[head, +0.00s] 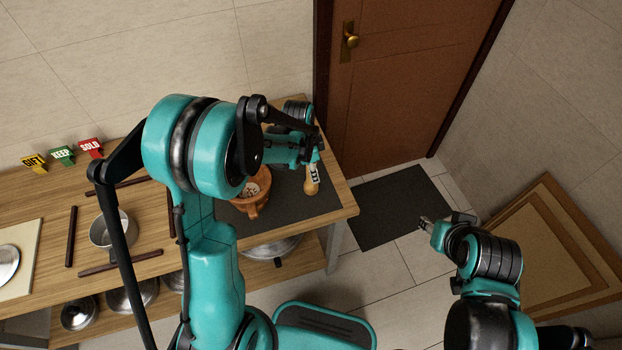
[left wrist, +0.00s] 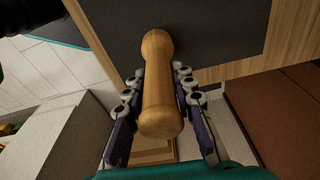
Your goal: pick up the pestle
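The pestle (head: 311,184) is light wood with a rounded end and a narrower middle. In the head view it is at the right end of the table, over the dark mat. My left gripper (head: 314,160) is around it. In the left wrist view the pestle (left wrist: 158,85) lies between the fingers of the left gripper (left wrist: 159,72), which close in on its narrower part from both sides. Whether its far end touches the mat is unclear. My right gripper (head: 428,223) is away from the table over the floor; its finger gap is too small to read.
An orange-brown mortar (head: 258,207) stands left of the pestle on the dark mat (head: 290,204), partly behind my left arm. A metal pot (head: 101,234) and GIFT (head: 34,162), KEEP (head: 63,155) and SOLD (head: 91,148) signs are further left. Metal cookware (head: 80,314) sits on the lower shelf.

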